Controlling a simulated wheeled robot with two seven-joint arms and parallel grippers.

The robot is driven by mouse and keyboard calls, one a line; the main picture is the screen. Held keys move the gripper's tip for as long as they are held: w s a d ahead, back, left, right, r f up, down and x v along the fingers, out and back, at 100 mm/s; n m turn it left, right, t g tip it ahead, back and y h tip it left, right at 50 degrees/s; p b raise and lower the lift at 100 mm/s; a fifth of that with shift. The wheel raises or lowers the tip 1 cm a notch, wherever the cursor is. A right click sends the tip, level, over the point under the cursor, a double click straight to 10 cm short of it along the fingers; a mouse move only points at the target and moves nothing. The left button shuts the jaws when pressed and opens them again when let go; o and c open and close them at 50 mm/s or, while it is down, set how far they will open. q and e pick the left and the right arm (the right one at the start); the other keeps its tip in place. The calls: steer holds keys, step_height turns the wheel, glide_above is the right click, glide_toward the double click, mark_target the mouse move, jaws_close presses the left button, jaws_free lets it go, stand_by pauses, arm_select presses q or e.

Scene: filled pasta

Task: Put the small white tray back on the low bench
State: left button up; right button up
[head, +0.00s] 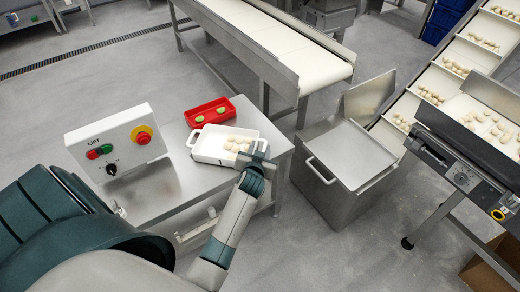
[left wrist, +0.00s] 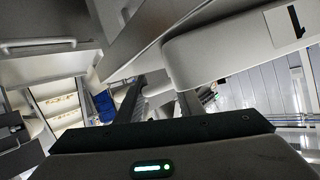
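The small white tray (head: 210,157) holds several pale pasta pieces and appears over the right part of the low bench (head: 172,192). I cannot tell whether it rests on the top or hangs slightly above. My left gripper (head: 259,158) is at the tray's right-hand end, close to the handle there. In the left wrist view the two dark fingers (left wrist: 160,104) stand apart with a gap between them, and a large pale surface (left wrist: 225,50) lies beyond. Contact with the handle cannot be made out. My right gripper is not in view.
A red tray (head: 209,112) with green pieces lies behind the white tray. A lift control box (head: 112,145) stands on the bench's left. A steel bin (head: 345,155) with a handle stands to the right. A white conveyor (head: 270,35) is behind; a pasta belt (head: 455,67) is at right.

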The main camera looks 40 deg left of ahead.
arm_select(q)
steer(key=o, duration=0.4)
steer(key=shift+o, duration=0.2)
steer(key=shift+s, duration=0.1)
steer(key=shift+s+d+r, duration=0.1)
steer(key=shift+s+d, duration=0.15)
steer(key=shift+s, duration=0.1)
steer(key=v, duration=1.1)
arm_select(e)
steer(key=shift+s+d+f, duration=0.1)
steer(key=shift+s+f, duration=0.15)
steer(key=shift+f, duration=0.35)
